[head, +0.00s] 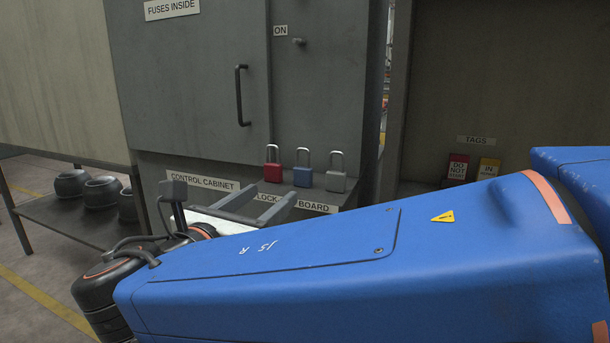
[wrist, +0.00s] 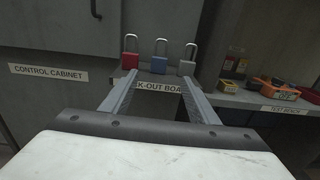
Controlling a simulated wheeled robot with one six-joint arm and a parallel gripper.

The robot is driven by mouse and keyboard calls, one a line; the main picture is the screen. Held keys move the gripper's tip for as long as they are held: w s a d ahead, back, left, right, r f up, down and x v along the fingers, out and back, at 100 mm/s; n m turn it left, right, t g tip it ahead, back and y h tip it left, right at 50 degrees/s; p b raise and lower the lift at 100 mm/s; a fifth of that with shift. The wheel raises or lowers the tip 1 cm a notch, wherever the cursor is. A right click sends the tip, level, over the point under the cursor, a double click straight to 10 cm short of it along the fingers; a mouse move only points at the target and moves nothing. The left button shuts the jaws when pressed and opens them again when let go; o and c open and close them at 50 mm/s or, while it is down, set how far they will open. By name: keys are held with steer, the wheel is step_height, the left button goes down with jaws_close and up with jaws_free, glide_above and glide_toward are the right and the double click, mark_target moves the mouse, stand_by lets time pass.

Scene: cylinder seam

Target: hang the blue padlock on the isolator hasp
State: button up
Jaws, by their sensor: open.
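The blue padlock (head: 303,177) stands upright, shackle up, on the lock-out board ledge (head: 318,206), between a red padlock (head: 272,178) and a grey padlock (head: 336,181). In the wrist view the blue padlock (wrist: 159,66) appears ahead, between the tips of my two fingers. My gripper (head: 277,191) is open and empty, its fingers pointing toward the padlocks but apart from them. A small dark fitting (head: 299,42) sits beside the ON label on the cabinet; I cannot tell whether it is the isolator hasp.
The grey control cabinet (head: 190,90) with a dark door handle (head: 241,96) rises behind the padlocks. A low shelf (head: 60,212) with several dark round parts is at left. At right in the wrist view, a test bench (wrist: 260,103) carries orange and yellow items.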

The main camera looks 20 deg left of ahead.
glide_toward(301, 170)
steer(key=w, duration=0.3)
steer(key=shift+w+d, duration=0.2)
steer(key=shift+w, duration=1.1)
steer(key=shift+w+d, duration=0.2)
steer(key=shift+w, duration=1.15)
steer(key=c, duration=1.3)
step_height(301, 170, up, 18)
